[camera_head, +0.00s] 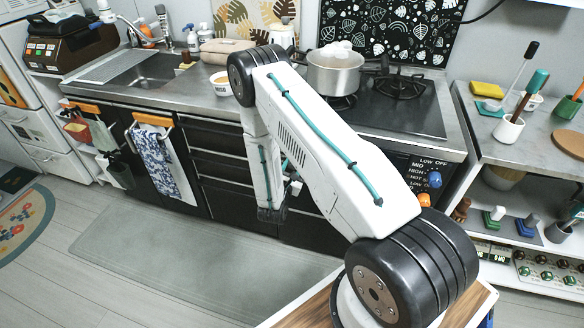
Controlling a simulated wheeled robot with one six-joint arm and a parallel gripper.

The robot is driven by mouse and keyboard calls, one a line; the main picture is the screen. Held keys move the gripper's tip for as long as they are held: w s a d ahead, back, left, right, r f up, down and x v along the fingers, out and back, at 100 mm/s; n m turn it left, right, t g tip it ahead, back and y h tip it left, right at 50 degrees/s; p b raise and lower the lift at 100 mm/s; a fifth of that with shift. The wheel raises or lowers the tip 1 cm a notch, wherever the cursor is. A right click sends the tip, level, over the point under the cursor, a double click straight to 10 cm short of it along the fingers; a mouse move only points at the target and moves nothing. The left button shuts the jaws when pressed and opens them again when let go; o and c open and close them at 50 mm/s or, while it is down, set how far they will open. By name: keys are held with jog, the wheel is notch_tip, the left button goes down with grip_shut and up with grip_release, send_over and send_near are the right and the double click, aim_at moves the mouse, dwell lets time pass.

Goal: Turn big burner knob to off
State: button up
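The stove's control panel (398,168) is on the dark cabinet front below the cooktop (395,110). It carries a blue knob (434,180) and an orange knob (424,199), with white labels such as LOW, OFF, MID and HIGH around them. I cannot tell which knob is for the big burner, or where either points. My upper arm passes just left of the panel and may hide part of it. My forearm hangs down in front of the drawers, left of the knobs and well apart from them. My gripper's fingers are hidden or too small to make out.
A side shelf (530,150) with cups and utensils stands close right of the knobs. A wooden-topped surface (465,305) is in front. The floor mat (200,262) area is clear.

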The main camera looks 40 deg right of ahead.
dwell(0.4)
jog(key=o, duration=1)
jog(key=shift+d, duration=0.1)
jog(key=shift+s, duration=0.1)
jog(key=shift+s+a, duration=0.2)
jog(key=shift+a, duration=0.25)
jog(key=v, duration=0.7)
jog(key=shift+d, duration=0.1)
